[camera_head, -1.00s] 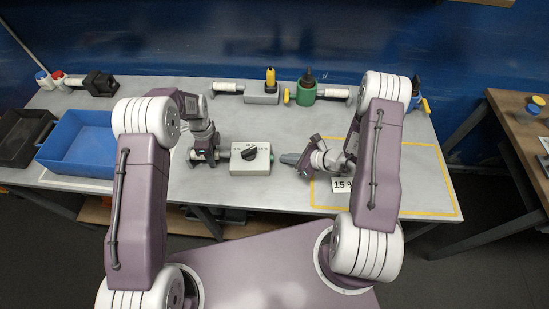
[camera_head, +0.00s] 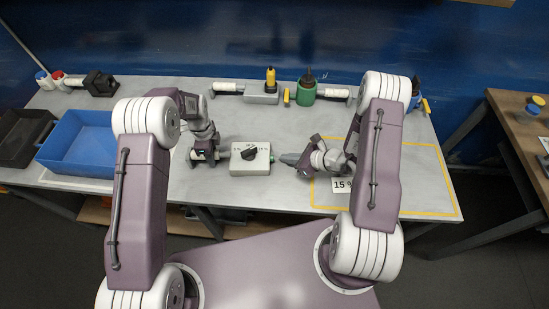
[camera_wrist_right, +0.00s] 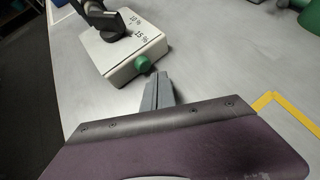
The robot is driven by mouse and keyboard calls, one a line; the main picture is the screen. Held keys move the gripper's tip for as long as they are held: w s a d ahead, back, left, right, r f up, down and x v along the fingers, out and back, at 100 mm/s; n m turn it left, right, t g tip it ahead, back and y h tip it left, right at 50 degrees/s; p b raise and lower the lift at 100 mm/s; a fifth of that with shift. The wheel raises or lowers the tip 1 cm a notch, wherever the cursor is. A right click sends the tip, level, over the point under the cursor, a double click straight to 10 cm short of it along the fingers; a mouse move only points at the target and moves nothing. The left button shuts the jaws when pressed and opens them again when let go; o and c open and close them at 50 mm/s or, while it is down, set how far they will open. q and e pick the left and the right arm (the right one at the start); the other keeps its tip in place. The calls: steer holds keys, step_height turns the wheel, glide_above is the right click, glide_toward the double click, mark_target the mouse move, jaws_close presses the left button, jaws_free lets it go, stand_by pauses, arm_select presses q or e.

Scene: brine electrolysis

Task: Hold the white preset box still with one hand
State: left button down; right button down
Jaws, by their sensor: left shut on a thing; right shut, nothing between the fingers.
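The white preset box (camera_head: 238,170) stands on the grey table, with a black dial (camera_head: 249,152) on top and a green button (camera_wrist_right: 143,64) on its right side. My left gripper (camera_head: 204,156) is shut at the box's left side, around what looks like its handle; the fingers hide most of the grip. My right gripper (camera_head: 287,158) is shut and empty, its tips just right of the button. In the right wrist view its closed fingers (camera_wrist_right: 158,90) point at the button, with a small gap between. The box (camera_wrist_right: 112,60) shows 10 % and 15 % markings there.
A blue tray (camera_head: 85,171) and a dark tray lie at the left. A grey block with a yellow item, a green bottle (camera_head: 306,93) and white cylinders stand at the back.

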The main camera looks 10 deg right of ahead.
steer(key=shift+a, duration=0.15)
stand_by(0.3)
steer(key=shift+w+a, duration=0.1)
steer(key=shift+a, duration=0.2)
steer(key=shift+w+a, duration=0.15)
steer(key=shift+a, duration=0.5)
stand_by(0.6)
steer(key=shift+s+d, duration=0.25)
steer(key=shift+d, duration=0.8)
steer(key=shift+s+d, duration=0.2)
steer(key=shift+d, duration=0.8)
steer(key=shift+s+d, duration=0.25)
steer(key=shift+d, duration=0.75)
steer(key=shift+s+d, duration=0.2)
steer(key=shift+d, duration=0.8)
